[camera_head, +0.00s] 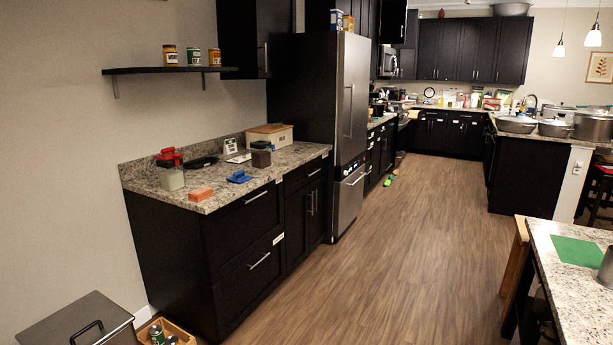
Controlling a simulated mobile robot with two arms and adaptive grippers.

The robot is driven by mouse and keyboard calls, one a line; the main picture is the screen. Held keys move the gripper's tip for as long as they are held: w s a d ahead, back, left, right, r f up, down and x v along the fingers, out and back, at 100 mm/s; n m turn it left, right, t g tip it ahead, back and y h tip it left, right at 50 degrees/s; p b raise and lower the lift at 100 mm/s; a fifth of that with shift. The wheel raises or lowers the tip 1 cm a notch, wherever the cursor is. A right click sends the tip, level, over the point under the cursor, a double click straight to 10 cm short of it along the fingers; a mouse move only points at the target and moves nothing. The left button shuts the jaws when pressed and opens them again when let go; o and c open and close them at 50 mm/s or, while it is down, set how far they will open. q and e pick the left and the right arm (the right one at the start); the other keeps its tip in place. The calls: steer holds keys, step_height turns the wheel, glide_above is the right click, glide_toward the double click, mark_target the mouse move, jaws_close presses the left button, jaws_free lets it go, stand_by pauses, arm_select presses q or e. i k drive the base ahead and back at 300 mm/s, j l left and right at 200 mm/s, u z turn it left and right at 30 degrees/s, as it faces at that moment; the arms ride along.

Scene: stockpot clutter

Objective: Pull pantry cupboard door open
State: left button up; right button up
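No cupboard in the camera_head view is clearly labelled as the pantry. A dark wall cupboard (243,42) hangs beside the fridge and its door looks shut, with a vertical handle at its right side. Below the counter, a dark base cupboard (301,222) has vertical handles near its middle and looks shut. Dark wall cupboards (470,48) at the far end also look closed. Neither my left nor my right gripper shows in this view.
A granite counter (215,200) holds a red-lidded jar (170,170), an orange block (200,194) and a box (270,135). A stainless fridge (350,110) stands beside it. A metal bin (75,322) and a wooden crate (178,325) stand at lower left. The middle floor is clear.

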mark_target(275, 20)
steer(key=i+z, duration=0.4)
steer(key=i, duration=0.4)
steer(key=i+j+z, duration=0.15)
steer(key=i+z, duration=0.25)
steer(key=i, duration=0.4)
steer(key=i+u, duration=0.2)
steer(key=i, duration=0.4)
steer(key=i+u, duration=0.2)
steer(key=i, duration=0.4)
steer(key=i+l+u, duration=0.15)
steer(key=i, duration=0.45)
steer(key=i+u, duration=0.2)
steer(key=i, duration=0.3)
steer(key=i+l+u, duration=0.25)
steer(key=i, duration=0.2)
steer(key=i+l+u, duration=0.2)
steer(key=i, duration=0.3)
steer(key=j, duration=0.1)
